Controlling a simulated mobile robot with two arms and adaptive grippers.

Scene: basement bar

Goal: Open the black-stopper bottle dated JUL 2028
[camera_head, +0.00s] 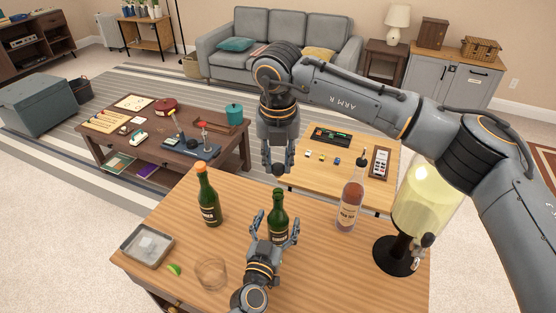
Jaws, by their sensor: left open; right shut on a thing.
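A dark green bottle (278,207) stands upright on the wooden table (323,259), its neck bare at the top. My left gripper (277,220) is open, with one finger on each side of this bottle's lower part; I cannot tell if they touch it. My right gripper (278,166) points down above the bottle, shut on a small dark thing (278,170) that looks like a black stopper, apart from the neck. A green bottle with an orange top (207,197) stands to the left. A pinkish bottle with a dark top (349,205) stands to the right. Dates are too small to read.
A grey tray (126,246), a lime wedge (174,269) and an empty glass (211,272) are at the table's left. A drink dispenser with yellow liquid (422,195) stands at the right, near my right arm. Low tables lie beyond.

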